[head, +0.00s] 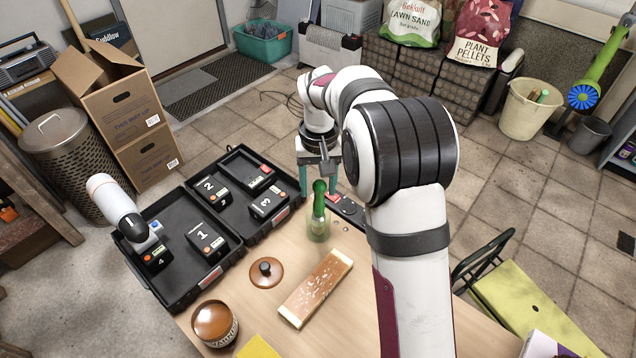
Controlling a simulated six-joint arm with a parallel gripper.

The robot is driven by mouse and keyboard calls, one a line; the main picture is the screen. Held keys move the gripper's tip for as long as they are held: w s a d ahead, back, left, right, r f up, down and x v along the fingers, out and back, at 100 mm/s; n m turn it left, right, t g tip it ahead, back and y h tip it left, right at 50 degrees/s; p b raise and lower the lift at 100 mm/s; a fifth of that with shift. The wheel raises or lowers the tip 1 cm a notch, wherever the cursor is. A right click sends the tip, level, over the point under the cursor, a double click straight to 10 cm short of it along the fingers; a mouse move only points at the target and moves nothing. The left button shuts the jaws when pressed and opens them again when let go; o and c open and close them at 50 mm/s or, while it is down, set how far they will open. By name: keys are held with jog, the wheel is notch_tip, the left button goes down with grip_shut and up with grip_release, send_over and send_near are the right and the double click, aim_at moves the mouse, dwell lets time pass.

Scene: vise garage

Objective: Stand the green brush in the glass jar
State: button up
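The green brush (319,197) stands close to upright, handle up. Its lower part is within the small clear glass jar (318,232), which stands at the far edge of the wooden table. My gripper (318,190) points down above the jar. Its two teal fingers are spread, one to each side of the brush's top, with visible gaps between them and the handle. It looks open and empty. Whether the fingers are level with the brush or slightly behind it is hard to tell. The brush's lower end is unclear through the glass.
A varnished board (315,288), a brown lid (266,271) and an open brown tin (214,322) occupy the table (365,315). At left, an open black case (172,290) holds several numbered black blocks.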

jog(key=shift+o, duration=0.7)
notch_tip(320, 180, up, 16)
jog(key=shift+d+f, duration=0.1)
dwell(0.4)
jog(key=s+d+m, duration=0.2)
jog(key=s+d, duration=0.1)
jog(key=s, duration=1.2)
jog(key=s+f+m, duration=0.1)
jog(key=s+f, duration=0.3)
jog(key=s, duration=0.5)
jog(key=s+f+m+y, duration=0.1)
jog(key=s+f+m, duration=0.1)
jog(key=s+f, duration=0.3)
jog(key=s, duration=0.3)
jog(key=shift+s+a+m+y, duration=0.15)
jog(key=shift+s+m+y, duration=0.15)
jog(key=shift+s, duration=0.05)
